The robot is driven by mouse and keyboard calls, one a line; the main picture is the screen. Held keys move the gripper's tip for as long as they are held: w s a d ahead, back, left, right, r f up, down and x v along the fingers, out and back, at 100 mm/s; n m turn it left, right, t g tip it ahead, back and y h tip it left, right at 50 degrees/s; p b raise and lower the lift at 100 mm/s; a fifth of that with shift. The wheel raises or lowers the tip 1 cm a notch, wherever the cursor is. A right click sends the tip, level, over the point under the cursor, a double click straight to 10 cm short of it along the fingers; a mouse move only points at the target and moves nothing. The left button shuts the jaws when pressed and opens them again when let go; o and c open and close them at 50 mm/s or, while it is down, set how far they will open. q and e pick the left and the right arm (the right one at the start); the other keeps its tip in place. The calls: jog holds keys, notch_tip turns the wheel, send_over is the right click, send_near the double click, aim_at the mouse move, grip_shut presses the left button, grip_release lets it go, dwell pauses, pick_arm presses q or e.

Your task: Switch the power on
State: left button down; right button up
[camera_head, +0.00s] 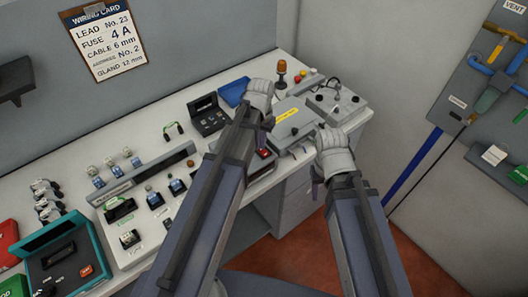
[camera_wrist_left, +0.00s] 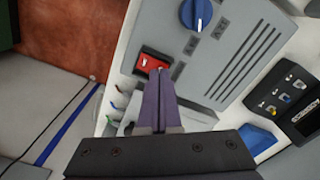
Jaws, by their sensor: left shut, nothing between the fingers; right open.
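The power switch is a red rocker (camera_wrist_left: 151,65) in a dark frame on a grey power unit (camera_wrist_left: 222,65), which also has a blue knob (camera_wrist_left: 196,13) and vent slots. In the head view the red switch (camera_head: 264,153) shows just right of my left forearm, which hides part of the unit. My left gripper (camera_wrist_left: 159,76) is shut and empty, its purple fingertips at the switch's lower right edge in the wrist view. I cannot tell whether they touch it. My right gripper (camera_head: 317,184) is open and empty beside the bench's front edge; its fingers are partly hidden.
A grey box with a yellow label (camera_head: 288,115) and an amber beacon (camera_head: 282,69) stand on the bench beyond the unit. Coloured wire ends (camera_wrist_left: 114,110) show beside the unit. A black box (camera_head: 207,115) and a teal case (camera_head: 66,250) are further left. Open floor lies at the right.

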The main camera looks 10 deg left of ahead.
pick_arm(q)
jog(key=shift+f+b, duration=0.55)
jog(key=shift+f, duration=0.05)
jog(key=shift+r, duration=0.15)
notch_tip(320, 180, up, 7)
jog(key=p, duration=0.7)
dwell(0.4)
jog(key=s+d+f+m+b, duration=0.1)
jog(key=s+d+f+b, duration=0.2)
jog(key=s+d, duration=0.2)
jog(key=s+d+f+m+y+b, duration=0.1)
jog(key=s+d+f+b, duration=0.3)
jog(key=s, duration=0.5)
jog(key=shift+s+d+f, duration=0.15)
jog(key=shift+d+f, duration=0.1)
jog(key=shift+d, duration=0.5)
